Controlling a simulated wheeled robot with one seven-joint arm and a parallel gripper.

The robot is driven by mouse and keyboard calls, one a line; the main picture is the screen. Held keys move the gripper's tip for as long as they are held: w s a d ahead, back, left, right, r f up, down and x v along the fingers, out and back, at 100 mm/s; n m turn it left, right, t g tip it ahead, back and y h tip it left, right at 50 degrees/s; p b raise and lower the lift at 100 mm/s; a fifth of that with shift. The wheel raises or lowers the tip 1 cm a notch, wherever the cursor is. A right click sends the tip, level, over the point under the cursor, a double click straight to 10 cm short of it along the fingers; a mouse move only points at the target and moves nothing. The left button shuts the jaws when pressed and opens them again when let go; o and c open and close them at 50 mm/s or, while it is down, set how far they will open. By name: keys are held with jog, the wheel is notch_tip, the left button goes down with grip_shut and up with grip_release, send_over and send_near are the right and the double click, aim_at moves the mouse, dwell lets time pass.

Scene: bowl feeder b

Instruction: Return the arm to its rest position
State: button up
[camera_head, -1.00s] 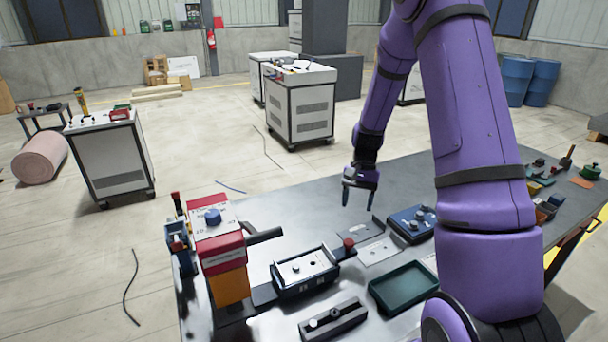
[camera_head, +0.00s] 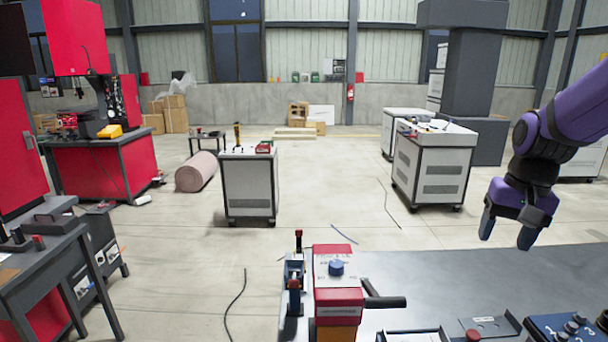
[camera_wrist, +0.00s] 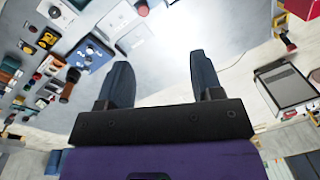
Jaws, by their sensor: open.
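My gripper (camera_head: 508,228) is at the right of the head view, hanging from my purple arm above the far part of the grey table (camera_head: 430,280). Its two dark fingers are apart with nothing between them. In the wrist view the fingers of my gripper (camera_wrist: 165,85) also stand apart and empty, with bare tabletop and floor beyond. My upper arm is mostly outside the head view.
A red and white device with a blue knob (camera_head: 336,268) stands at the table's left end. A blue box with knobs (camera_head: 570,328) sits at the front right. White cabinets (camera_head: 249,187) stand on the floor beyond. Red workbenches (camera_head: 105,165) are at the left.

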jog(key=s+a+r+n+t, duration=0.2)
jog(key=s+r, duration=0.2)
jog(key=s, duration=0.4)
jog(key=s+a+r+n+t+h, duration=0.1)
jog(key=s+a+r+n+t, duration=0.1)
jog(key=s, duration=0.6)
jog(key=shift+s+a+r+t, duration=0.2)
jog(key=shift+a+r+t, duration=0.2)
jog(key=shift+a+r, duration=0.65)
jog(key=shift+d+r, duration=0.3)
dwell(1.1)
